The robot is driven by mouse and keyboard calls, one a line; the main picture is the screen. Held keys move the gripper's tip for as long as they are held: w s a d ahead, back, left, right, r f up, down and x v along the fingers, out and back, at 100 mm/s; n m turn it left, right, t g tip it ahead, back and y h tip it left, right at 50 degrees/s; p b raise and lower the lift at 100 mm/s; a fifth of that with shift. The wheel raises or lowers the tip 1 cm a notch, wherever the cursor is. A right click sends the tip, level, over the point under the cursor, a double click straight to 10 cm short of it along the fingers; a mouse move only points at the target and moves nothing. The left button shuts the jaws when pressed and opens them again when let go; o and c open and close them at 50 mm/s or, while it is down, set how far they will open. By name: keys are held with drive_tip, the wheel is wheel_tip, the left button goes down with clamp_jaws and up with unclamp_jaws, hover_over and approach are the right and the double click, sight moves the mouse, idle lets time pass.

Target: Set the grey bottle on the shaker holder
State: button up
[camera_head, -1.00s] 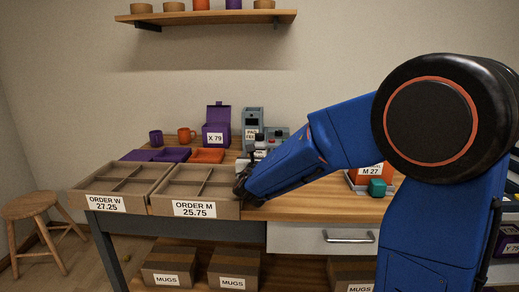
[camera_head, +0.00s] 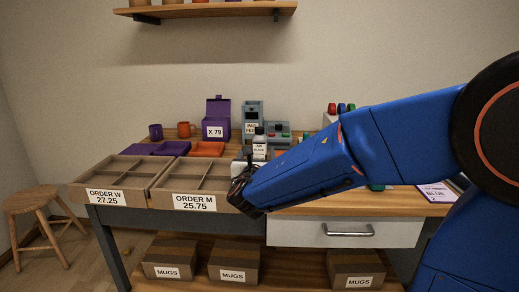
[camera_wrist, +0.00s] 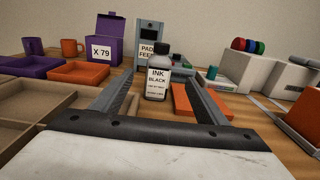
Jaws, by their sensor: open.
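The grey bottle (camera_wrist: 157,82) with a dark cap and a white "INK BLACK" label stands upright on the wooden table. It also shows in the head view (camera_head: 259,146), beyond my gripper. My gripper (camera_wrist: 156,88) is open, its two fingers spread to the left and right of the bottle in the wrist view; I cannot tell whether either touches it. In the head view my gripper (camera_head: 243,184) is low at the table's front edge. I cannot tell for sure which thing is the shaker holder.
The grey "PAD FEED" unit (camera_wrist: 149,40) stands behind the bottle. An orange block (camera_wrist: 216,108) lies by the right finger. A pale machine (camera_wrist: 237,68) is to the right. Purple and orange trays (camera_head: 207,149) and the "ORDER M" box (camera_head: 193,202) are to the left.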

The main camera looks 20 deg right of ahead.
sight(259, 140)
drive_tip(key=x, duration=1.4)
drive_tip(key=shift+r, duration=0.1)
drive_tip(key=c, duration=1.6)
drive_tip(key=shift+r, duration=5.05)
drive_tip(key=shift+c, duration=0.2)
